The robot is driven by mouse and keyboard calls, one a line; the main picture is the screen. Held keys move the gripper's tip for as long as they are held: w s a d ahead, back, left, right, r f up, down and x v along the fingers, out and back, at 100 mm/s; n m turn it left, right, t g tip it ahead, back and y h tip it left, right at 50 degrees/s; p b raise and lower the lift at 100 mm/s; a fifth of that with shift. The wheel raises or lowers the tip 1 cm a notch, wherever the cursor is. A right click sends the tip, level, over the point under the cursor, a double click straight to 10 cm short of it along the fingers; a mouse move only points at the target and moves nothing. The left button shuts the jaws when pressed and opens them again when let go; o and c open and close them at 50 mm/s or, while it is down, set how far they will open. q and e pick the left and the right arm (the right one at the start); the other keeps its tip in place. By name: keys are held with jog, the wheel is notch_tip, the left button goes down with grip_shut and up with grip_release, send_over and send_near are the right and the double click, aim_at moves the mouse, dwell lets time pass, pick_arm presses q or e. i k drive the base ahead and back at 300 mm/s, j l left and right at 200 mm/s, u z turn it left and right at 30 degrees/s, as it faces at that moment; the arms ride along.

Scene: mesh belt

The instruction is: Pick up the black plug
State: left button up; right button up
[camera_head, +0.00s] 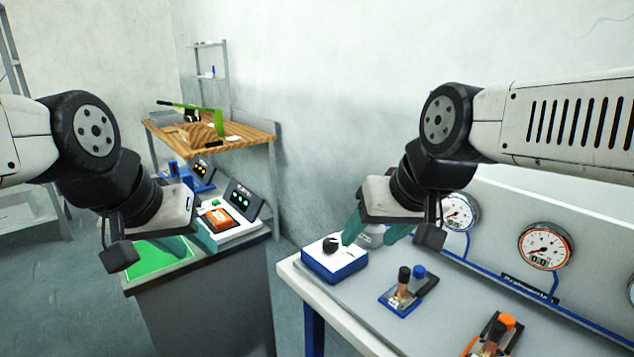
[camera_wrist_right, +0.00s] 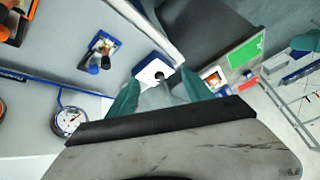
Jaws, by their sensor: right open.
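A black-topped, copper-coloured plug (camera_head: 404,277) stands upright on a small blue base on the grey bench, with a blue-capped piece beside it. The plug's dark top also shows in the right wrist view (camera_wrist_right: 94,68). My right gripper (camera_head: 370,238) is open and empty, behind and left of the plug, with its teal fingers apart. It hangs close to a blue-and-white box (camera_head: 336,264) with a black knob (camera_head: 330,245). In the right wrist view the knob shows between the fingers. My left gripper (camera_head: 172,246) is over the green mat at the left; its fingers are partly hidden.
An orange-and-black device (camera_head: 493,335) sits at the bench's front right. A panel with gauges (camera_head: 545,247) and blue pipes runs along the bench's back. A grey cabinet (camera_head: 205,310) with control boxes stands left, across a gap. A wooden table (camera_head: 240,139) is farther back.

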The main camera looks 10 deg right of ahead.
aim_at(497, 330)
jog(key=z, duration=3.45)
jog(key=u, duration=0.4)
jog(key=k+l+u, duration=0.1)
jog(key=u, duration=0.65)
jog(key=k+u, duration=0.1)
jog(key=u, duration=0.3)
jog(key=k+l, duration=0.1)
jog(key=l, duration=0.35)
jog(key=k+l+u, duration=0.1)
jog(key=l, duration=0.4)
